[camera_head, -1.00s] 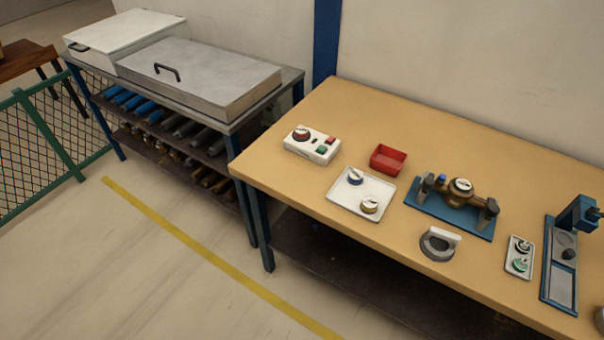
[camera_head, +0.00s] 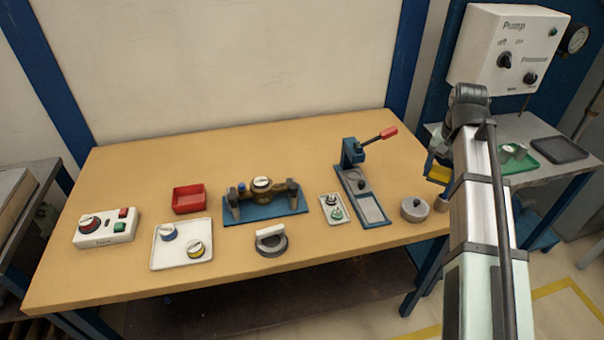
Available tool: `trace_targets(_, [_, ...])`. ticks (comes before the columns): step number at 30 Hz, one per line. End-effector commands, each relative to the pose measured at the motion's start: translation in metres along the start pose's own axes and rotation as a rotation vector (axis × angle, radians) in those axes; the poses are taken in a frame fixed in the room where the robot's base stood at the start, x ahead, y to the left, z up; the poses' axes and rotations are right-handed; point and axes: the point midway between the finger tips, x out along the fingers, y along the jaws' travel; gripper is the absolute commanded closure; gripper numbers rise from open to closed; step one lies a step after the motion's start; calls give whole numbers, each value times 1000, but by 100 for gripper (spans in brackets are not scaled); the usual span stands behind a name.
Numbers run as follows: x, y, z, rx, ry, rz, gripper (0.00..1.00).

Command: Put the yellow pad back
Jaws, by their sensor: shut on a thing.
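My arm (camera_head: 482,200) rises from the bottom at the right to a dark joint in front of the pump box. My gripper's fingertips are not visible; the arm hides what lies behind it. A small yellow piece (camera_head: 438,173) shows just left of the arm, above the table's right end. It is partly covered, and I cannot tell whether it is the pad or what supports it. A yellow-ringed dial (camera_head: 199,250) and a blue-ringed dial (camera_head: 168,233) lie on a white tray (camera_head: 160,261) on the wooden table (camera_head: 330,150).
From left to right are a switch box (camera_head: 105,228), red bin (camera_head: 189,199), blue meter fixture (camera_head: 262,215), grey ring with handle (camera_head: 271,241), small tray (camera_head: 325,201), red-handled press (camera_head: 362,185) and grey cylinder (camera_head: 414,209). A pump box (camera_head: 508,45) hangs above the grey side table (camera_head: 566,181).

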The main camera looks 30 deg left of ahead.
Motion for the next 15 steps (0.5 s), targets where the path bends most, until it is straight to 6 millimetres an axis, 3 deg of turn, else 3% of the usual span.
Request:
trace_targets(1, [0,-19,2,-27,0,0,67])
trace_targets(15, [8,-168,42,-249,0,0,67])
